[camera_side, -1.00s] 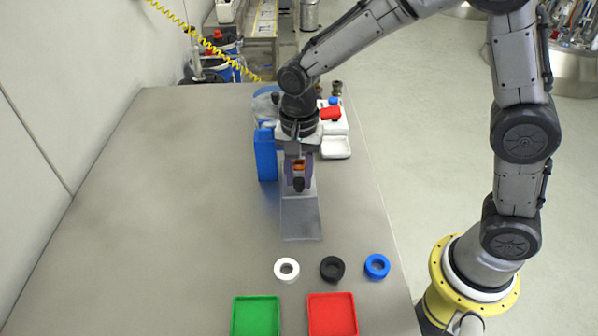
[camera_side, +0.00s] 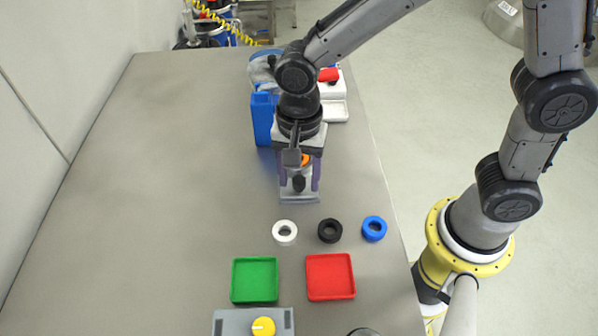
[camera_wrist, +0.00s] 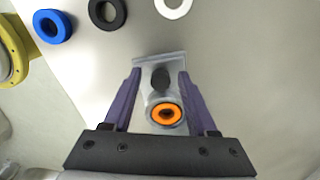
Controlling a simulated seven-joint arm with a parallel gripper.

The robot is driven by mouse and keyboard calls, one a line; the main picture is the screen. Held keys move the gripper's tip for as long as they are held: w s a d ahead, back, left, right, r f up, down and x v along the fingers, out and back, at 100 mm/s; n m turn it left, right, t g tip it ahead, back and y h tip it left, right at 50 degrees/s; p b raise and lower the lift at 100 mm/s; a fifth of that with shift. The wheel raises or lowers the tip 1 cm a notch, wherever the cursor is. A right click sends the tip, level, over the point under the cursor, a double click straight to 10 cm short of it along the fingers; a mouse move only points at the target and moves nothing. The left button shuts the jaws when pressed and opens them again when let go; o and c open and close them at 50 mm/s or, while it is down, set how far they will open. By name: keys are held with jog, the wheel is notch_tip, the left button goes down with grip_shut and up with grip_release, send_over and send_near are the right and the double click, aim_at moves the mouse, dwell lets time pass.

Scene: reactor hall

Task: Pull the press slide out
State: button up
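The press slide (camera_wrist: 153,110) is a pale grey slide with a black knob (camera_side: 299,184) at its front end. An orange ring (camera_wrist: 166,113) sits on it behind the knob. The slide lies out over the grey base plate (camera_side: 299,199), with the knob near the plate's front edge. My gripper (camera_side: 300,186) is low over the slide, with one purple finger on each side. In the wrist view the fingers of my gripper (camera_wrist: 159,72) stand apart, with gaps between them and the knob (camera_wrist: 160,78). The rear of the press is hidden behind my wrist.
White (camera_side: 285,232), black (camera_side: 330,231) and blue (camera_side: 374,229) rings lie in front of the base plate. Green (camera_side: 254,280) and red (camera_side: 330,277) trays and a grey box with a yellow knob (camera_side: 263,327) are nearer. A blue container (camera_side: 263,120) stands left of my wrist. The table's left is clear.

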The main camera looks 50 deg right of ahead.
jog(key=shift+d+r, duration=0.1)
notch_tip(320, 180, up, 14)
dwell(0.7)
jog(key=shift+f, duration=0.2)
jog(key=s+d+r+m+t, duration=0.1)
jog(key=s+d+r+t, duration=0.3)
jog(key=d, duration=0.7)
jog(key=s+d+f+n+t, duration=0.1)
jog(key=s+d+f+n, duration=0.4)
jog(key=s+n, duration=0.4)
jog(key=shift+d+n+t, duration=0.3)
jog(key=shift+d+n, duration=0.25)
jog(key=shift+n, duration=1.45)
